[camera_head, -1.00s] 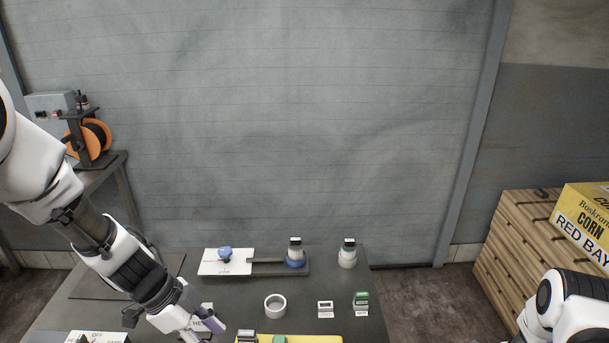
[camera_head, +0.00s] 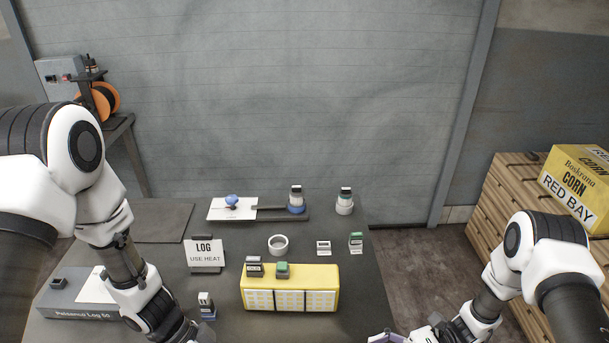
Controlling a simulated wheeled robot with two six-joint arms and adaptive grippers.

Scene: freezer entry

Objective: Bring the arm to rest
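My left arm (camera_head: 137,285) comes in from the left and reaches down over the table's left part. Its gripper is cut off by the bottom edge of the picture. My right arm (camera_head: 500,285) comes in from the lower right, its wrist low beyond the table's right side. Only a pale fingertip part of the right gripper (camera_head: 383,338) shows at the bottom edge, so its opening cannot be told. Nothing is seen held in it.
The dark table (camera_head: 222,281) bears a LOG sign (camera_head: 204,254), a yellow box (camera_head: 289,299) with stamps on top, a small stamp (camera_head: 206,304), a white ring (camera_head: 278,245) and bottles at the back. A wooden drawer unit (camera_head: 497,205) stands at right.

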